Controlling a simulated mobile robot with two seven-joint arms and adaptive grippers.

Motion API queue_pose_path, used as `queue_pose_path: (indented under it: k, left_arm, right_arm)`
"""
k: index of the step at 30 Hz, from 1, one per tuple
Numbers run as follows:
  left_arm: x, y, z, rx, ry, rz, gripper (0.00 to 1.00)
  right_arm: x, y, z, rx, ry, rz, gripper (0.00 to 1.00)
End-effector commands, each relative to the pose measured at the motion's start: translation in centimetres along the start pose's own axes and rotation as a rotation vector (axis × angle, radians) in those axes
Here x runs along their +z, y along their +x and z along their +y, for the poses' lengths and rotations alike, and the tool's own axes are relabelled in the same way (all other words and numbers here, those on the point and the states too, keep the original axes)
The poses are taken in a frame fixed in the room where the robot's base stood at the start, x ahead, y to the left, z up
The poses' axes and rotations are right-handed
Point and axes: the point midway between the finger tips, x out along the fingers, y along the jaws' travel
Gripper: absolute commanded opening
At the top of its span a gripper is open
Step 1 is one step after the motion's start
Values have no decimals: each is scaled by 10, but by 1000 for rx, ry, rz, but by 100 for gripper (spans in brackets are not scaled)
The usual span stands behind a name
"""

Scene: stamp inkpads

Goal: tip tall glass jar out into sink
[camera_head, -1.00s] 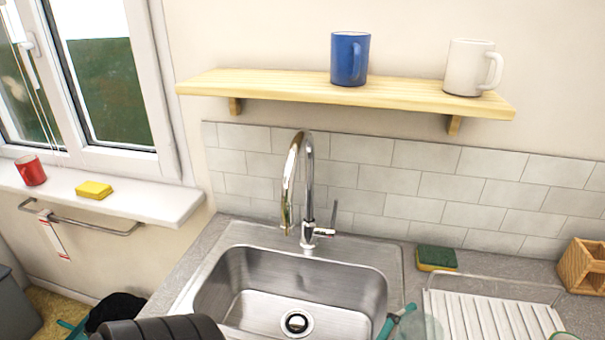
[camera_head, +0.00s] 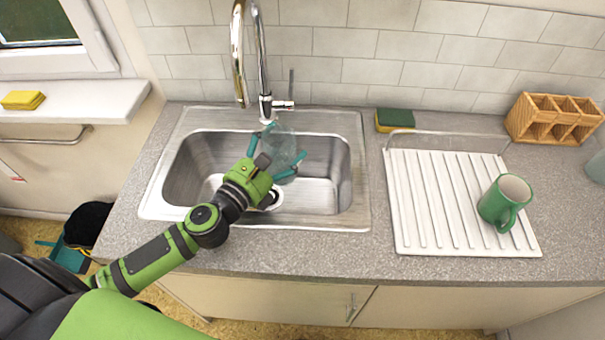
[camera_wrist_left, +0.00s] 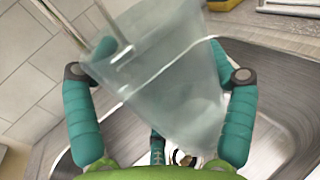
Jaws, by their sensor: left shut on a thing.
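The tall glass jar (camera_head: 279,150) is clear, pale greenish glass, held over the steel sink (camera_head: 188,172). My left gripper (camera_head: 285,147), with teal fingers, is shut around the jar. In the left wrist view the jar (camera_wrist_left: 175,95) sits between the two fingers and looks tilted; a pale line crosses its glass. I cannot tell whether anything is inside it. The sink (camera_wrist_left: 278,85) shows behind it, with the drain partly hidden by the jar and gripper. My right gripper is out of view.
The tap (camera_head: 262,60) rises at the sink's back edge, close behind the jar. A green-and-yellow sponge (camera_head: 394,120), a white drainer (camera_head: 425,205) with a green mug (camera_head: 505,202), and a wooden caddy (camera_head: 556,118) stand to the right.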

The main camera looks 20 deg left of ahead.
Motion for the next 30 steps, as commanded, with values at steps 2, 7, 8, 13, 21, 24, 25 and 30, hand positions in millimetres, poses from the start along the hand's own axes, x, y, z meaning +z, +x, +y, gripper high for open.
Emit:
queue_pose_path:
  k: [2, 7, 8, 13, 21, 24, 25, 30]
  left_arm:
    - [-5, 15, 19, -35, 7, 0, 38]
    - [-16, 32, 46, -87, -6, -2, 38]
    - [-17, 34, 50, -94, -8, -1, 38]
    - [-22, 42, 67, -126, -7, -2, 38]
    - [-27, 46, 79, -152, -3, -1, 38]
    - [-27, 46, 79, -153, -2, -1, 38]
    - [-27, 46, 79, -153, -2, -1, 38]
    - [-27, 45, 79, -153, 3, 1, 38]
  right_arm:
    - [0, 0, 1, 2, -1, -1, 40]
    - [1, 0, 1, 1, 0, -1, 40]
    - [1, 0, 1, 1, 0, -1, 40]
    - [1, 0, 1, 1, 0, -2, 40]
    - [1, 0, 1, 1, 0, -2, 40]
    - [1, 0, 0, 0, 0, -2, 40]
    - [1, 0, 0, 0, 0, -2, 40]
    - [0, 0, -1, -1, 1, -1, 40]
